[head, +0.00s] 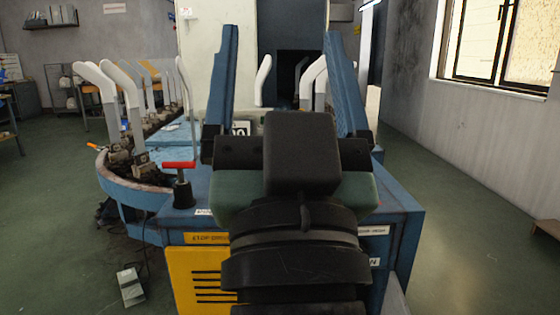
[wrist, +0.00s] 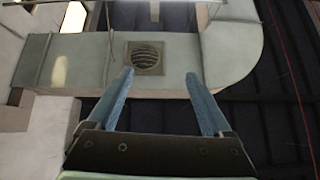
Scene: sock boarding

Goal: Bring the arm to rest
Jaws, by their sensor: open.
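My gripper (head: 280,95) is in the middle of the head view, raised in front of the sock boarding machine (head: 395,225). Its two long blue fingers point up and stand wide apart. Nothing is between them. In the wrist view my gripper (wrist: 158,85) also shows open and empty, with pale ducting and a square grille (wrist: 145,57) beyond the fingertips. My arm and gripper hide the middle of the machine in the head view.
Several white foot-shaped boards (head: 130,90) stand around the machine's curved rail at the left. A red-handled lever (head: 179,165) stands on the machine's front left. A pedal (head: 131,287) lies on the floor. The green floor at the right is mostly clear, below a window (head: 500,45).

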